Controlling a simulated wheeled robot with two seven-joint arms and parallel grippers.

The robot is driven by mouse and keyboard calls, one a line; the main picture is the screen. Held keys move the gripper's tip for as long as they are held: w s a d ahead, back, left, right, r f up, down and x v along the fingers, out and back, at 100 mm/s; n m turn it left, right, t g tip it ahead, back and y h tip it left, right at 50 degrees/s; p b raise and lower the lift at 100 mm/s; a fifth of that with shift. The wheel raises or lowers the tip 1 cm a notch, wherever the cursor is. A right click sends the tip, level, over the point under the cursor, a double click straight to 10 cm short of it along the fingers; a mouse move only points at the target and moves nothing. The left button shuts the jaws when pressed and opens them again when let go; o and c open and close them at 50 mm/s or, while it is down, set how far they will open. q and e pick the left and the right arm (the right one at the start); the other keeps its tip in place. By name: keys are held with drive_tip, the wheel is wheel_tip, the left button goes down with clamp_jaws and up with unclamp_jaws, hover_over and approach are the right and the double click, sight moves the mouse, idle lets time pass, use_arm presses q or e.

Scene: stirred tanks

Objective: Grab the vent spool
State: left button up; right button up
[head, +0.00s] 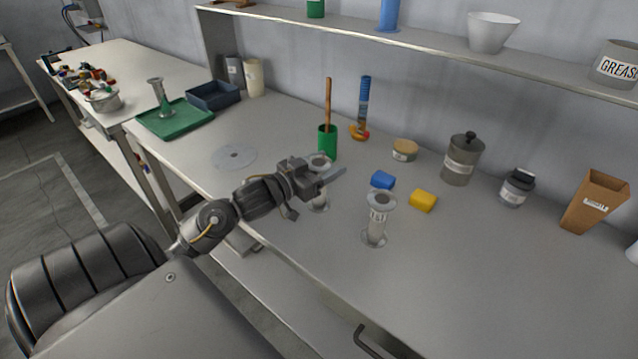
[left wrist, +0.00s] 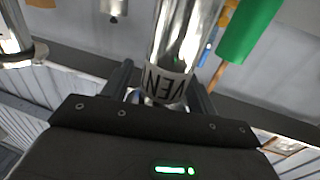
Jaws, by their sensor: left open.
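The vent spool (head: 318,203) is a grey metal tube with end flanges, upright on the bench and partly hidden by my left gripper (head: 317,190). In the left wrist view, the spool (left wrist: 180,40) shows a white label reading "VEN" and lies between the two dark fingers. My left gripper is open, with its fingers on either side of the spool; I cannot tell whether they touch it. A similar labelled metal spool (head: 376,228) stands upright to the right. My right gripper is not in view.
A green cup (head: 327,145) with a wooden handle stands just behind the gripper. A blue block (head: 382,180) and a yellow block (head: 423,200) lie to the right. A flat grey disc (head: 234,157) lies to the left. The bench front right is clear.

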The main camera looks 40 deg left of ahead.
use_arm(q)
clamp_jaws()
idle(0.4)
drive_tip(key=shift+w+r, duration=0.1)
drive_tip(key=shift+r, duration=0.1)
